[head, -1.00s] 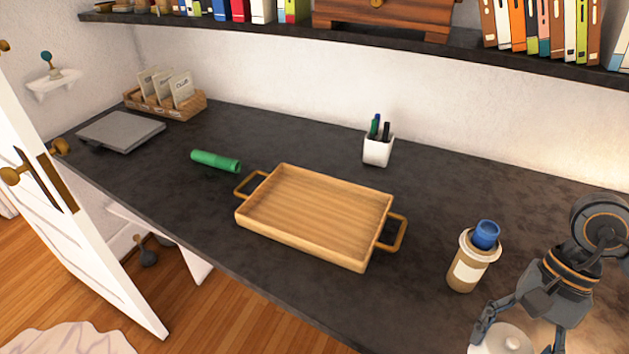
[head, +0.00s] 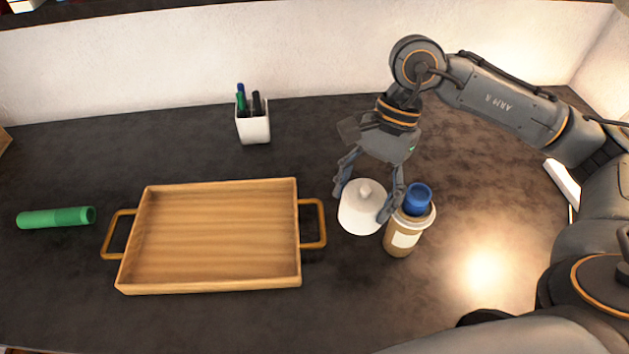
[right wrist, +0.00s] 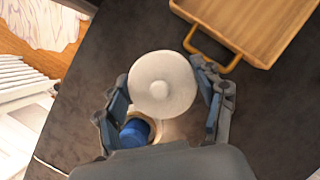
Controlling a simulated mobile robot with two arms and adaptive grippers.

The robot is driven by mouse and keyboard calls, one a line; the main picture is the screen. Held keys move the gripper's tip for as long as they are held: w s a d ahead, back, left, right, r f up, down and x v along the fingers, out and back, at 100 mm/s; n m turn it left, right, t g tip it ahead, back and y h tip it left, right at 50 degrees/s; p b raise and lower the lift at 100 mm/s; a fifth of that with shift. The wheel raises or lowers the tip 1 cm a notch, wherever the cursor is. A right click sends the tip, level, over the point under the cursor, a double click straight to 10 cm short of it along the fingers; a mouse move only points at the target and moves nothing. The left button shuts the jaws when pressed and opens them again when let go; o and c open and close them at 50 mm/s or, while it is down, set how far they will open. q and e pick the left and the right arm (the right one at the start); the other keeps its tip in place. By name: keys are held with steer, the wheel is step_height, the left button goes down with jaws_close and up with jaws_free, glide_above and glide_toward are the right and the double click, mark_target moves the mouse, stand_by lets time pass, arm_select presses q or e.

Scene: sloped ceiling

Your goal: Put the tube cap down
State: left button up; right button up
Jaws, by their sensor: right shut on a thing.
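The tube cap (head: 362,212) is a round white lid with a small knob on top. My right gripper (head: 362,206) is shut on it, with one finger on each side. The cap is upright between the tray and the tube; I cannot tell whether it touches the desk. It also shows in the right wrist view (right wrist: 162,84) between the fingers. The open tan tube (head: 403,238) with a pale label stands just right of the cap, a blue roll (head: 418,197) sticking out of it. My left gripper is not in view.
A wooden tray (head: 215,287) with two handles lies empty, left of the cap. A green cylinder (head: 55,217) lies at the far left. A white pen cup (head: 253,128) stands near the wall. The dark desk (head: 320,150) is bare behind the tray's right end.

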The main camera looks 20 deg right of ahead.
steer(key=w+f+p, duration=0.1)
steer(key=w+f, duration=0.3)
steer(key=w+d+f+p, duration=0.1)
steer(key=w+f+p, duration=0.1)
steer(key=w+f, duration=0.2)
steer(key=w+d+f+p, duration=0.1)
steer(key=w+f+p, duration=0.1)
steer(key=w+f, duration=0.2)
steer(key=shift+w+d, duration=0.25)
steer(key=shift+w, duration=0.15)
steer(key=shift+f, duration=0.35)
steer(key=shift+f+b, duration=0.45)
steer(key=shift+b, duration=0.15)
steer(key=o, duration=0.8)
